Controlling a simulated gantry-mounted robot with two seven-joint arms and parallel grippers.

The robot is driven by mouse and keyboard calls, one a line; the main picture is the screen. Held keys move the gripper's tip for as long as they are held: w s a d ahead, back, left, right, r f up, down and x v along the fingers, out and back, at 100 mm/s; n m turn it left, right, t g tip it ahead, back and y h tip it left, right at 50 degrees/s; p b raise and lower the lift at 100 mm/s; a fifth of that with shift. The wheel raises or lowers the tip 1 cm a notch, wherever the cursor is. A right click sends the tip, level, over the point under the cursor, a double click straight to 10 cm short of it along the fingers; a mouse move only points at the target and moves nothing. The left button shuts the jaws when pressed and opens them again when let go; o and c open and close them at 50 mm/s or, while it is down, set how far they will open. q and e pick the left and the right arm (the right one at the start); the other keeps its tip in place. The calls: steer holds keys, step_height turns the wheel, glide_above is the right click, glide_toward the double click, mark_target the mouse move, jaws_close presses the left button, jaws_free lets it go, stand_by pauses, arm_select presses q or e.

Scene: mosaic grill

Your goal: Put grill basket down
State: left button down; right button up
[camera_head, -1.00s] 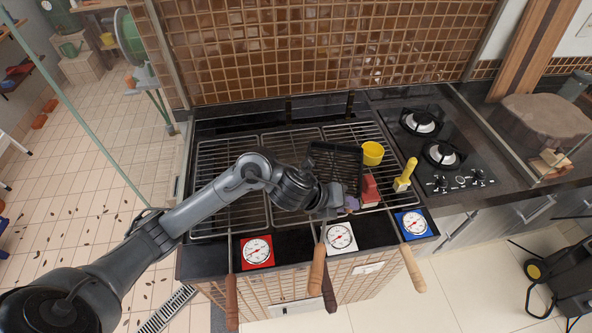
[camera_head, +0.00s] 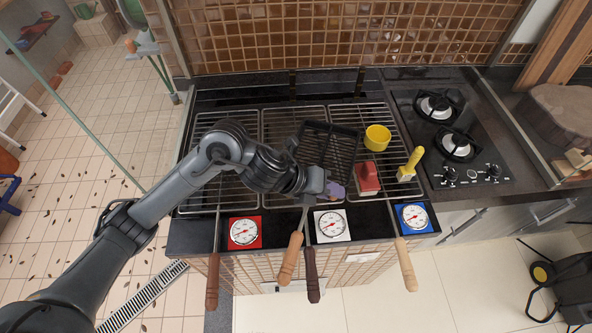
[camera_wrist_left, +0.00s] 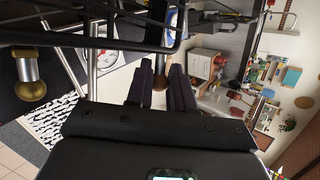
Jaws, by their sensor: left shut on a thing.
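The black grill basket (camera_head: 330,145) is in the head view over the middle and right grill grates. My left gripper (camera_head: 322,189) is at its near end, shut on its handle part, though the fingers hide the exact hold. A light wooden handle (camera_head: 291,259) slants down from beside the gripper. Dark basket wires (camera_wrist_left: 130,42) cross the top of the left wrist view, and the left fingers (camera_wrist_left: 162,88) show below them. I cannot tell whether the basket touches the grates (camera_head: 231,148). My right gripper is not in view.
Red (camera_head: 244,232), white (camera_head: 331,226) and blue (camera_head: 413,217) gauges line the front. The left grate is clear apart from my arm above it.

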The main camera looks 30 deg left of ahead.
arm_select(q)
steer(key=w+a+f, duration=0.1)
steer(key=a+f, duration=0.1)
steer(key=a, duration=0.1)
steer(key=w+a+f, duration=0.1)
steer(key=a+f, duration=0.1)
steer(key=a, duration=0.1)
steer(key=w+a+f, duration=0.1)
steer(key=w+a, duration=0.1)
steer(key=a, duration=0.1)
steer(key=shift+w+f, duration=0.1)
steer(key=shift+f, duration=2.25)
steer(key=shift+a+f, duration=0.1)
steer(key=shift+f, duration=0.1)
steer(key=c, duration=1)
jaws_free()
steer(key=shift+r, duration=0.1)
steer(key=shift+a+r, duration=0.1)
steer(key=shift+a, duration=0.05)
steer(key=v, duration=1.1)
steer(key=shift+s+a+r, duration=0.1)
steer(key=shift+s+r, duration=0.15)
